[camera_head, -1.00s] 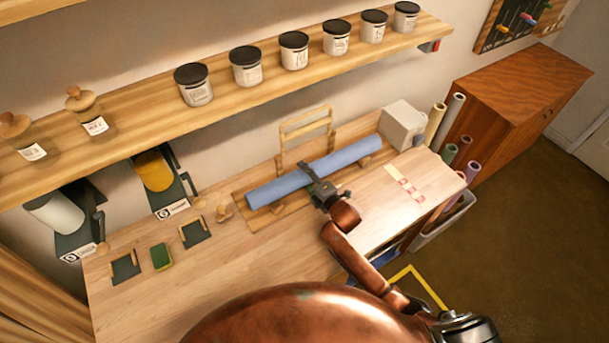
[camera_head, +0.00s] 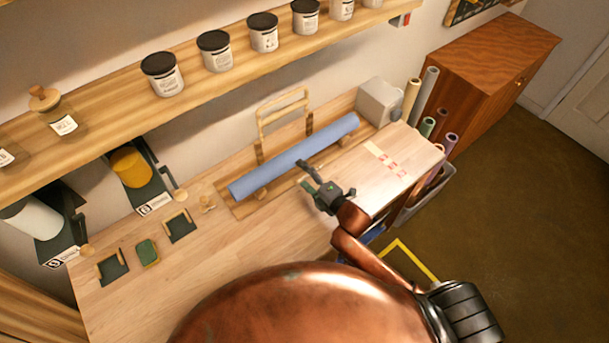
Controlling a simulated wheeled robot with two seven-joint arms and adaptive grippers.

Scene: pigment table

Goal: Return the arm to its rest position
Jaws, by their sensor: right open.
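My right gripper (camera_head: 314,179) is over the table, in front of the blue roll. It is open and empty, with its fingers pointing toward the roll and apart from it. My copper-coloured right arm (camera_head: 362,253) runs from the gripper down to the lower right. The blue roll (camera_head: 292,158) lies on its wooden holder at the back of the table. My left gripper does not show.
The wooden table (camera_head: 270,238) is clear in its front middle. A green sponge (camera_head: 147,252) sits at the left. Red-marked strips (camera_head: 383,158) lie at the right. A shelf (camera_head: 205,92) with several jars hangs above. A bin (camera_head: 420,200) with coloured rolls stands right.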

